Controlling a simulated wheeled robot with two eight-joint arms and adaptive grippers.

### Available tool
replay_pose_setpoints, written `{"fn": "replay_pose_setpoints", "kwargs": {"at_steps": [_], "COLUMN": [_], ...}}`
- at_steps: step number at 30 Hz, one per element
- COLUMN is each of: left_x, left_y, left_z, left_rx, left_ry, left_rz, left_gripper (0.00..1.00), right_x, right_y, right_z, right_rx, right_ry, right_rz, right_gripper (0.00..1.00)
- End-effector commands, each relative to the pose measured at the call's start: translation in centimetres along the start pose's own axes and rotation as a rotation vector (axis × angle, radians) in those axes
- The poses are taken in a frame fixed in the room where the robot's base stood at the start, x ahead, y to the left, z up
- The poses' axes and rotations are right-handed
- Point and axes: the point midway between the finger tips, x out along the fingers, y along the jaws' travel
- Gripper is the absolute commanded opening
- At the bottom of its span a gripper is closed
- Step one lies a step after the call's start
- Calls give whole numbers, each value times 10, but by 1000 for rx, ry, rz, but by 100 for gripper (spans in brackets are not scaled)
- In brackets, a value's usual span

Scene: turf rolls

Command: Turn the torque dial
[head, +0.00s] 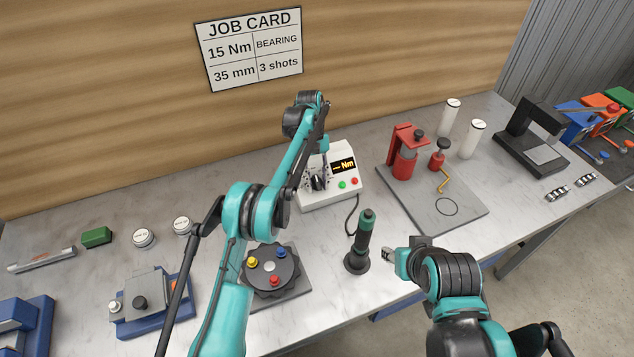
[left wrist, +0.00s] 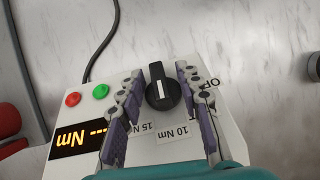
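The torque dial (left wrist: 162,88) is a black knob with a white line, on a white controller box (head: 335,200). In the left wrist view the line points down the picture, toward the 15 Nm (left wrist: 138,128) and 10 Nm (left wrist: 180,131) labels; its exact setting is unclear. An OFF label is partly hidden behind a finger. My left gripper (left wrist: 159,76) is open, with one finger on each side of the dial. The right-hand finger is very close to it; contact is unclear. The display (head: 344,165) shows dashes and Nm. My right gripper (head: 392,257) is empty above the table's front edge.
A dark green-banded driver (head: 361,243) stands upright beside my right gripper. A round black holder with coloured knobs (head: 272,270) sits below my left arm. A red press (head: 404,152) stands on a grey plate right of the box. A job card (head: 250,48) reads 15 Nm.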

Motion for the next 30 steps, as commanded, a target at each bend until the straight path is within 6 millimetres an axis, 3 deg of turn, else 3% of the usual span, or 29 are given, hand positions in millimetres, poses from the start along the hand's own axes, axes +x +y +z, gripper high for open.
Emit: {"fn": "replay_pose_setpoints", "kwargs": {"at_steps": [5, 16, 21, 30], "left_x": [-17, -78, -88, -89], "left_y": [-1, -5, -6, -6], "left_z": [8, 37, 42, 43], "left_rx": [0, 0, 0, 0], "left_ry": [0, 0, 0, 0], "left_rz": [0, 0, 0, 0], "left_gripper": [34, 34, 34, 34], "right_x": [0, 0, 0, 0], "right_y": [0, 0, 0, 0], "right_z": [0, 0, 0, 0], "right_rx": [0, 0, 0, 0], "right_ry": [0, 0, 0, 0], "right_rz": [0, 0, 0, 0], "right_gripper": [40, 40, 40, 40]}}
